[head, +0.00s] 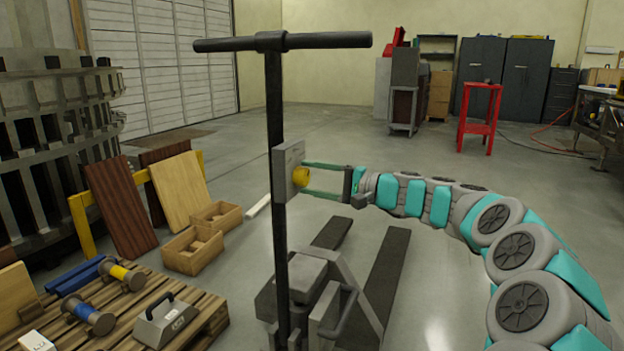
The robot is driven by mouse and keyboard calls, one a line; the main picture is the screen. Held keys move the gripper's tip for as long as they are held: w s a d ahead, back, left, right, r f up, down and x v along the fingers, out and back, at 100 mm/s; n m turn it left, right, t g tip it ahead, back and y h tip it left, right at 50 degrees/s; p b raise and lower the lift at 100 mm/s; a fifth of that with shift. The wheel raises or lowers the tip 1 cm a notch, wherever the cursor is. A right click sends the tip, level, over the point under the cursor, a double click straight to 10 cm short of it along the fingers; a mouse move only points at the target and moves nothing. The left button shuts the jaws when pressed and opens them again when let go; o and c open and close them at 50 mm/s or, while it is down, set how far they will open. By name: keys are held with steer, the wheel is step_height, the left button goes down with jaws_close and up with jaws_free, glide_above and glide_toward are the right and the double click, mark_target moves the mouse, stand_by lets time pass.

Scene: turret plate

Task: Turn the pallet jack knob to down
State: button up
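The pallet jack (278,120) stands in the middle of the head view, with a black upright post, a T-shaped handle bar on top and two dark forks low on the floor. A grey plate (287,160) on the post carries a round yellow knob (301,177). My gripper (304,177) reaches in from the right with its green fingers apart, one above and one below the knob. The fingertips are close to the knob and plate; I cannot tell whether they touch. Any marks on the plate are too small to read.
A wooden pallet (200,322) with tools lies at the lower left. Wooden boxes (193,250) and leaning boards (118,205) stand behind it. A red stand (480,118) and dark cabinets (500,75) are at the back. Open floor lies between.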

steer(key=shift+o, duration=1.2)
steer(key=v, duration=0.7)
steer(key=shift+s+d+b, duration=0.15)
steer(key=shift+d+b, duration=0.2)
steer(key=shift+b, duration=0.05)
